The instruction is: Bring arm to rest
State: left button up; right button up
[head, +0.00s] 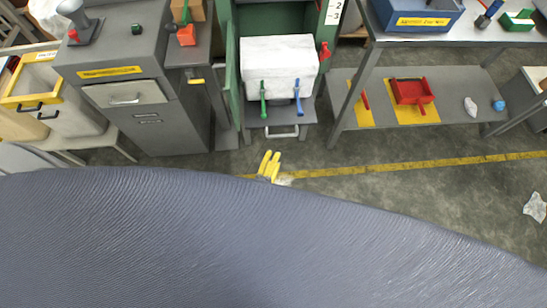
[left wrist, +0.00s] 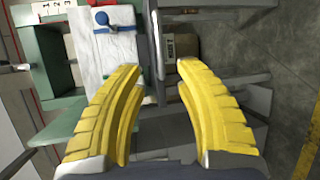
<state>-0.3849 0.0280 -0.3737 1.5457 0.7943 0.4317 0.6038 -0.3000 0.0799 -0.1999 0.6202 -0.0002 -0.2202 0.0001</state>
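My left gripper (head: 270,157) shows in the head view as two small yellow fingers at the middle, just above a large blue-grey surface that hides its arm. In the left wrist view the two ribbed yellow fingers of the left gripper (left wrist: 158,66) stand apart with nothing between them. The gripper is open and empty, apart from the white block (head: 279,65) with green and blue handles. This white block (left wrist: 103,45) also shows in the left wrist view, beyond the left finger. My right gripper is in neither view.
A grey cabinet (head: 150,100) stands at left, beside a yellow-rimmed bin (head: 40,78). A metal shelf table (head: 460,45) at right holds a red tray (head: 412,92) and a blue box (head: 418,16).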

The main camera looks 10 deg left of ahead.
pick_arm(q)
jog(key=s+f+m+g+h, duration=0.1)
jog(key=s+f+m+g, duration=0.2)
jog(key=s+f+m, duration=0.35)
jog(key=s+a+f+m+g, duration=0.1)
jog(key=s+f+m+g, duration=0.15)
jog(key=f, duration=0.65)
jog(key=s+f+m+g+h, duration=0.1)
jog(key=s+f+m+g, duration=0.1)
jog(key=s+f+m, duration=0.5)
jog(key=s+a+f+m+g+y, duration=0.1)
jog(key=s+a+f+m+g, duration=0.2)
jog(key=s+a+f, duration=0.4)
jog(key=s+a+f+m+g+y, duration=0.2)
jog(key=s+a+f+g, duration=0.2)
jog(key=s, duration=0.9)
jog(key=a+f, duration=0.3)
jog(key=a, duration=0.1)
jog(key=shift+s+f+m, duration=0.15)
jog(key=shift+f+m, duration=0.1)
jog(key=shift+m, duration=0.15)
